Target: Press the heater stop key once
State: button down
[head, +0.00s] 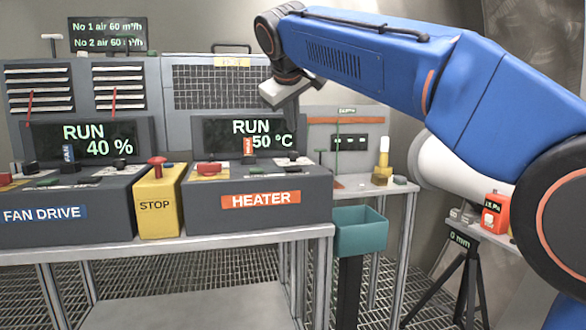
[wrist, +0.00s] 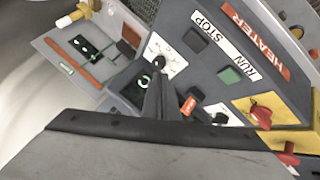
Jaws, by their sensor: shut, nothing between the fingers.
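The heater box (head: 300,213) is a dark grey console with an orange HEATER label, on the bench in the head view. In the wrist view its sloped panel (wrist: 215,55) carries STOP and RUN labels. The stop key (wrist: 195,39) is a black square beside STOP. A green run key (wrist: 230,75) sits beside RUN. My gripper (wrist: 158,82) is shut and empty, with its fingertips apart from the stop key in the picture. In the head view my gripper (head: 291,100) hangs above the back of the heater box, before its display.
The heater display (head: 243,137) reads RUN 50 °C. A red knob (wrist: 261,114) and an orange flag (wrist: 188,104) stand on the heater box. A yellow STOP box (head: 158,205) with a red mushroom button is beside it, then the fan drive box (head: 75,215). A teal bin (head: 360,232) stands right.

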aim_at(292, 168)
jog(key=shift+f, duration=4)
jog(key=shift+f, duration=0.15)
jog(key=shift+f, duration=0.3)
jog(key=shift+f, duration=0.45)
jog(key=shift+r, duration=0.9)
jog(key=shift+r, duration=2.5)
